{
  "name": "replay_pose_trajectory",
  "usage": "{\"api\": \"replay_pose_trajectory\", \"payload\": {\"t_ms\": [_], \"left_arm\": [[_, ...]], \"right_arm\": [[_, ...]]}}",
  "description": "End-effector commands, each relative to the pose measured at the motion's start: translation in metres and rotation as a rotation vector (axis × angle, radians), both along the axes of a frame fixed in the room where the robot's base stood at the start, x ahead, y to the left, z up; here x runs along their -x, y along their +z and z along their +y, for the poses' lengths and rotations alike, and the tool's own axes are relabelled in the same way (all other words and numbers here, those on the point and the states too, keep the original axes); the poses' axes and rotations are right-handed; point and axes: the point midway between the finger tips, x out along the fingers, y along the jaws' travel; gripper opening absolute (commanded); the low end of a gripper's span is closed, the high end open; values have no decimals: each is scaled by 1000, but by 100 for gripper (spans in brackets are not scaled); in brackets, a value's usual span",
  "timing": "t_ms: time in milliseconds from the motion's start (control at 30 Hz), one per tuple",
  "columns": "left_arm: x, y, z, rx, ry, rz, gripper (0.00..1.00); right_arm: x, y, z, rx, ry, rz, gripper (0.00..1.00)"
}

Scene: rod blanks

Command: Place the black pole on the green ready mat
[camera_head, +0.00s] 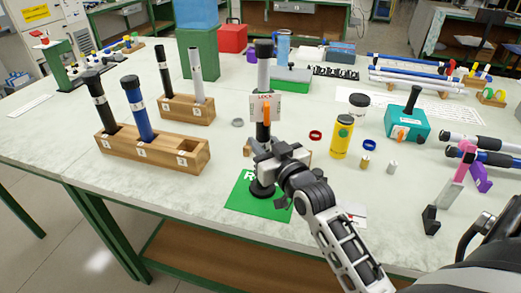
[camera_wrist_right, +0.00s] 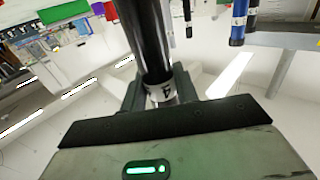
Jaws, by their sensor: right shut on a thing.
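My right gripper (camera_head: 270,158) is shut on a black pole (camera_head: 262,187), above the green mat (camera_head: 241,195). The pole's dark lower end shows below the gripper, over the mat; I cannot tell whether it touches. In the right wrist view the black pole (camera_wrist_right: 147,35) runs between the fingers (camera_wrist_right: 160,90), with a white numbered label close to them. The gripper hides part of the pole and mat. My left gripper is not in view.
Wooden racks (camera_head: 160,155) at left hold black and blue poles; one front slot is empty. A yellow bottle (camera_head: 342,138) and teal box (camera_head: 411,117) stand right. The table's front left is clear.

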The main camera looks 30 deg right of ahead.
Motion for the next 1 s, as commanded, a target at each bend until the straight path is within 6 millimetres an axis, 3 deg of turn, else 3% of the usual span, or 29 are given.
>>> {"api": "replay_pose_trajectory", "payload": {"t_ms": [267, 300, 367, 400, 733, 867, 1000], "left_arm": [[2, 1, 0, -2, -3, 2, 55], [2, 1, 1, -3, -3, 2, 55], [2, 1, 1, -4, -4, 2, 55], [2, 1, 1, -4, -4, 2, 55], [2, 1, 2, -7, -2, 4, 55], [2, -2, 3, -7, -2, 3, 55], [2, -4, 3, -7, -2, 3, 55]], "right_arm": [[0, 1, 0, 0, 0, -3, 0], [0, -1, 0, 0, 0, 1, 33], [0, -1, 0, 0, 0, 1, 49], [0, -1, 0, 0, 0, 1, 51], [1, 2, 0, 0, 0, 2, 51], [19, 0, 2, 1, 0, 4, 51], [50, -1, 4, 2, 0, 5, 51]]}}
